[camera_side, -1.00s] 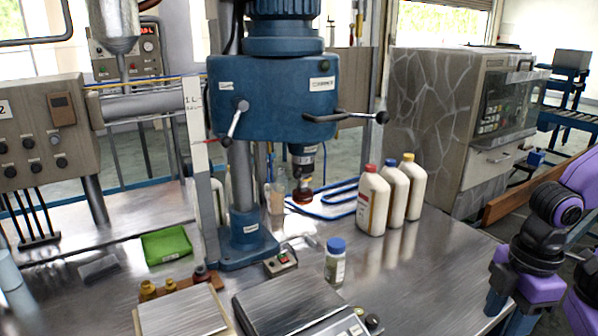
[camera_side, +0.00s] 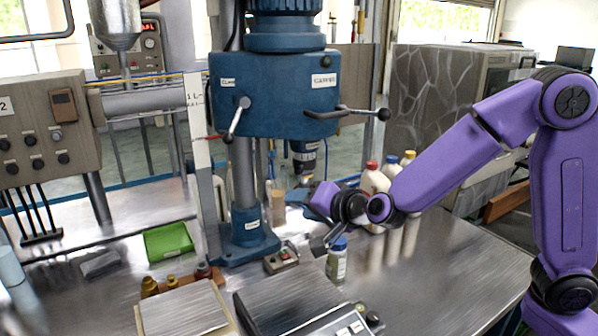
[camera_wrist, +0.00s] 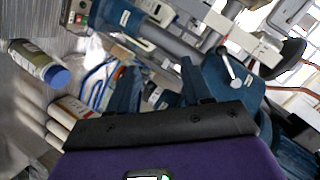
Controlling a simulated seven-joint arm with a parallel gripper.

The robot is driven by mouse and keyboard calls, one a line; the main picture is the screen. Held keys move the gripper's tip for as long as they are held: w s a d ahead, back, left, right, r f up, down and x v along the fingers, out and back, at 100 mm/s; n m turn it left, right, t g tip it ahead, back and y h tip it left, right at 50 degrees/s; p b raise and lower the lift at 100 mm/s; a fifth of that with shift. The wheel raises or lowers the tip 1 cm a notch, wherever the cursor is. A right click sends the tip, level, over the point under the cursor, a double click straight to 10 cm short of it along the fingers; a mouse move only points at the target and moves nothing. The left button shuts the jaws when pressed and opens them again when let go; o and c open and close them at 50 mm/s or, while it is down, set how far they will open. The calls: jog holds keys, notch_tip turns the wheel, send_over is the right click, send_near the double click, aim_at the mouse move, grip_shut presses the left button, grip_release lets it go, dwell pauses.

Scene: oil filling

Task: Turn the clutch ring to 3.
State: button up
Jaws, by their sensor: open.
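The capping machine's head (camera_side: 275,98) is blue and stands on a column in the side view. Below it hangs a dark spindle with a pale band (camera_side: 304,157), where the clutch ring seems to be. Its numbers are too small to read, and its lower end is partly hidden by my arm. My gripper (camera_side: 322,243) is empty and apart from the spindle, lower and in front of it, close to the blue-capped bottle (camera_side: 337,262). In the wrist view my gripper's two fingers (camera_wrist: 157,78) are spread, with blue machine parts beyond them.
The bottle also shows in the wrist view (camera_wrist: 38,62). White bottles (camera_side: 373,182) stand behind my wrist. A control box (camera_side: 281,258), a green tray (camera_side: 168,242) and a scale (camera_side: 290,300) are on the metal bench. Handles (camera_side: 350,113) stick out from the head. The bench's front right is clear.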

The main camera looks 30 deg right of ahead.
aim_at(300, 171)
jog(key=w+d+m+t+h, duration=0.2)
jog(key=w+d+m+h, duration=0.2)
jog(key=d+m+h, duration=0.25)
jog(key=shift+n, duration=0.35)
jog(key=x, duration=1.7)
jog(key=shift+w, duration=0.1)
grip_shut()
